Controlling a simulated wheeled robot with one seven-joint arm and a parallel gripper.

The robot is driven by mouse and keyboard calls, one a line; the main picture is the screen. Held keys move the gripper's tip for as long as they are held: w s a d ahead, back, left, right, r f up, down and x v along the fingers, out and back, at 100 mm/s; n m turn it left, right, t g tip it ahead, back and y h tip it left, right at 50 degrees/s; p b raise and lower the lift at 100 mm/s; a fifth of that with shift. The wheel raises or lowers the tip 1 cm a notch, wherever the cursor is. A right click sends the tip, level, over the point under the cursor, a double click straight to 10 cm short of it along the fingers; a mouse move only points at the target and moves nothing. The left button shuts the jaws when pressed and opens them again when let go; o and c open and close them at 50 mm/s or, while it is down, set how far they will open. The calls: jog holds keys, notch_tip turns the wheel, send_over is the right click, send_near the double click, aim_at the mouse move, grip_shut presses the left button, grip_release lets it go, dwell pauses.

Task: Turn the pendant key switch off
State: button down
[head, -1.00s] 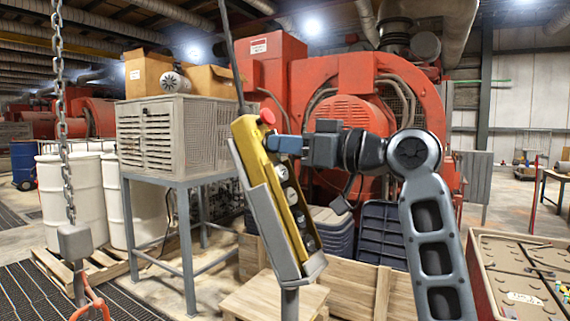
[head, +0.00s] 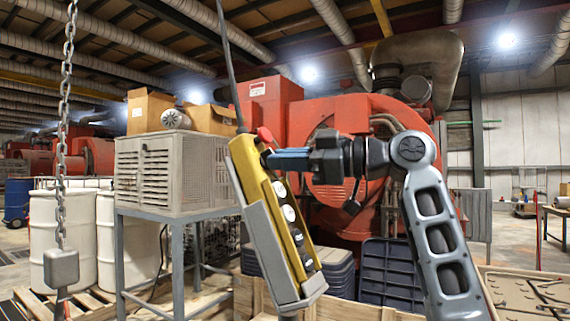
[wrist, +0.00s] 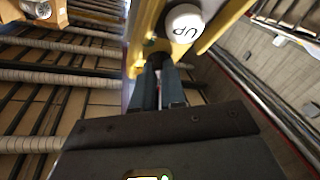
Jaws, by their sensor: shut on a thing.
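The yellow pendant (head: 262,195) hangs tilted in the middle of the head view, with a red button (head: 265,135) at its top and several round buttons down its face. In the wrist view its yellow body (wrist: 143,35) fills the top middle, with a white button marked UP (wrist: 185,23). My gripper (head: 268,159) reaches in from the right to the pendant's upper part, just below the red button. In the wrist view my gripper (wrist: 160,68) is shut at the pendant's face beside the UP button. The key switch between the fingertips is mostly hidden by them.
A chain with a grey block (head: 62,268) hangs at the left. A grey vented cabinet (head: 165,172) on a stand is behind the pendant, left of the red engine (head: 385,115). Dark blue crates (head: 390,272) stand below my arm.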

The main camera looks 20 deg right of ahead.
dwell(0.3)
jog(key=c, duration=1.2)
grip_release()
jog(key=v, duration=0.7)
jog(key=shift+s+d, duration=0.25)
